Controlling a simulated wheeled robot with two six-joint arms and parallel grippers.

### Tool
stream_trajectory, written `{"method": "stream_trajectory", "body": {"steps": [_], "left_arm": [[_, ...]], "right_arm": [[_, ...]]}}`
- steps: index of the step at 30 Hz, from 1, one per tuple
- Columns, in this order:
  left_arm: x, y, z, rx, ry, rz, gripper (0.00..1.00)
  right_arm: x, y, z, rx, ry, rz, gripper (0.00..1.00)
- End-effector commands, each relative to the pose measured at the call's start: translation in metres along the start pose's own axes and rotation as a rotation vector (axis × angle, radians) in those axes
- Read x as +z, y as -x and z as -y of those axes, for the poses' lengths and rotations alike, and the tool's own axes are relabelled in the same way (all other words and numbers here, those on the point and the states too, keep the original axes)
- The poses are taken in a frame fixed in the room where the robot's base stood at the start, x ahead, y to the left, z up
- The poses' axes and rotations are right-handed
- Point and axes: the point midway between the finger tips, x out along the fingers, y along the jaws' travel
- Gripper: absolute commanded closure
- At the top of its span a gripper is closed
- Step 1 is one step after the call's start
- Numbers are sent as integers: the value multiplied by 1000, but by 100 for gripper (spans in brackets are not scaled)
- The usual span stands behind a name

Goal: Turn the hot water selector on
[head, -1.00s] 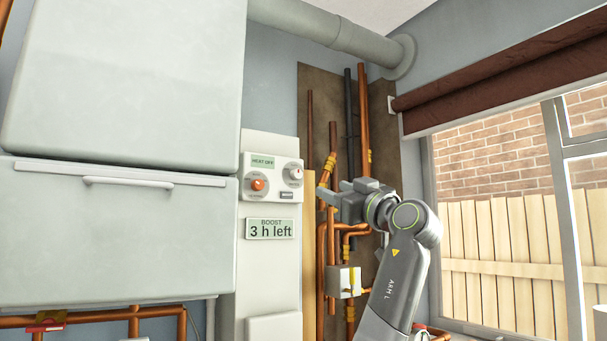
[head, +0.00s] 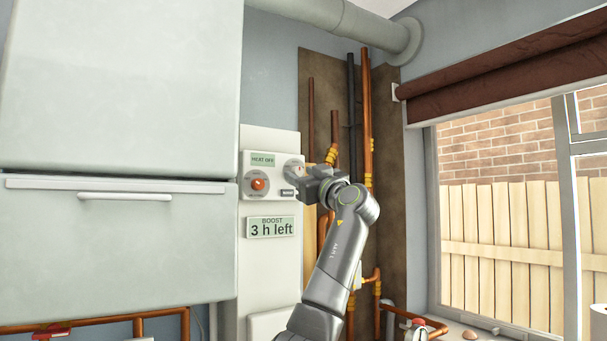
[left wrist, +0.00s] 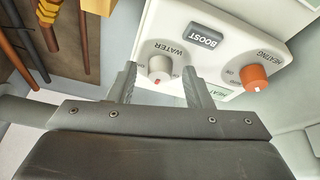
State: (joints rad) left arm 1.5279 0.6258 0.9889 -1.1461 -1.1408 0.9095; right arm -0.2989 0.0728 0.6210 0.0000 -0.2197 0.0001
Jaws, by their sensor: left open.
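The hot water selector is a pale round knob (left wrist: 160,68) with a red mark, beside the word WATER on the white control panel (head: 256,208). In the left wrist view it lies between the two fingers of my left gripper (left wrist: 160,84), which is open, with a gap on each side. Whether the fingers touch the panel I cannot tell. My right gripper is not in view.
An orange heating knob (head: 258,184) sits left of the selector; it also shows in the left wrist view (left wrist: 254,78). A BOOST button (left wrist: 206,36) is close by. Displays read HEAT OFF (head: 263,160) and 3 h left (head: 271,228). Copper pipes (head: 367,120) run at the right.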

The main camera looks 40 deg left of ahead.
Motion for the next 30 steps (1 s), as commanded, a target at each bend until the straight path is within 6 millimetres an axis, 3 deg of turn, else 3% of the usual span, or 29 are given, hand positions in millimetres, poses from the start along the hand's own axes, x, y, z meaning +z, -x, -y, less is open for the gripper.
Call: {"method": "stream_trajectory", "body": {"steps": [3,13,23,30], "left_arm": [[0,0,0,0,0,0,56],[0,0,0,0,0,0,99],[1,1,1,16,-41,1,99],[1,2,3,72,-175,7,99]], "right_arm": [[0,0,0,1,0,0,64],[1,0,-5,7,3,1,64],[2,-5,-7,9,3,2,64],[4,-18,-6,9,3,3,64]]}}
